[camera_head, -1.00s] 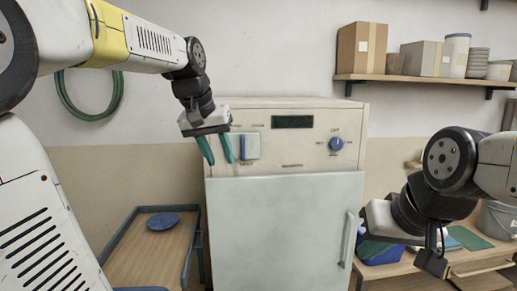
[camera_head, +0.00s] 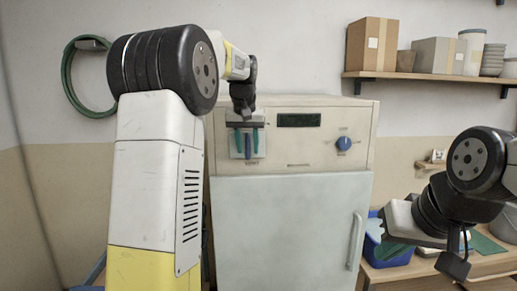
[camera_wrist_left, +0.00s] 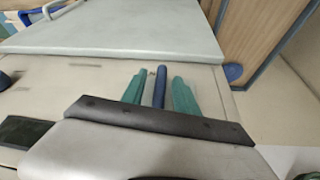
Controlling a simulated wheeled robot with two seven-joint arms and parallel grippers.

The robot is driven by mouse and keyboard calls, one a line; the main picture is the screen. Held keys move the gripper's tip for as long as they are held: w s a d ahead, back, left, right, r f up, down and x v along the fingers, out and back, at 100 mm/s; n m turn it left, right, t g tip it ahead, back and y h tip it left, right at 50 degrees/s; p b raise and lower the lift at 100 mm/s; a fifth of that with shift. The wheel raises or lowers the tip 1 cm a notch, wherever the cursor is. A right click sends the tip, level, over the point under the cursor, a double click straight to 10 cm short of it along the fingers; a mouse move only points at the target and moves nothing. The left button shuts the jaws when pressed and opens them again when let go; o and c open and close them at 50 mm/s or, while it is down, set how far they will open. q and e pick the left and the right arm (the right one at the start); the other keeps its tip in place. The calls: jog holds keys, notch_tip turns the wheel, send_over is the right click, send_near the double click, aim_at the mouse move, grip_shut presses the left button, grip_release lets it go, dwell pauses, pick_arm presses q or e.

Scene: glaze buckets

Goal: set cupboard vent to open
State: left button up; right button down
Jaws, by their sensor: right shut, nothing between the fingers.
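The cream cupboard (camera_head: 345,170) has a pale grey door and a control panel above it. A pale plate with a blue lever (camera_head: 248,146) is at the panel's left. A blue dial (camera_head: 344,143) is at its right. Small labels are unreadable, so I cannot tell which control is the vent. My left gripper (camera_head: 247,155) is in front of the plate, its green fingers on either side of the blue lever. The left wrist view shows the lever (camera_wrist_left: 159,87) between them with gaps at both sides. My right gripper (camera_head: 392,250) is shut and empty, right of the door.
The door handle (camera_head: 355,240) is at the door's right edge. A shelf (camera_head: 420,76) with boxes and pots is at upper right. A blue bin (camera_head: 385,258) stands on a wooden bench at lower right. A green hose (camera_head: 67,80) hangs at left.

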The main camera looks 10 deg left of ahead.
pick_arm(q)
jog(key=shift+w+f, duration=0.2)
jog(key=shift+f, duration=0.25)
grip_shut()
jog(key=shift+r, duration=0.1)
dwell(1.0)
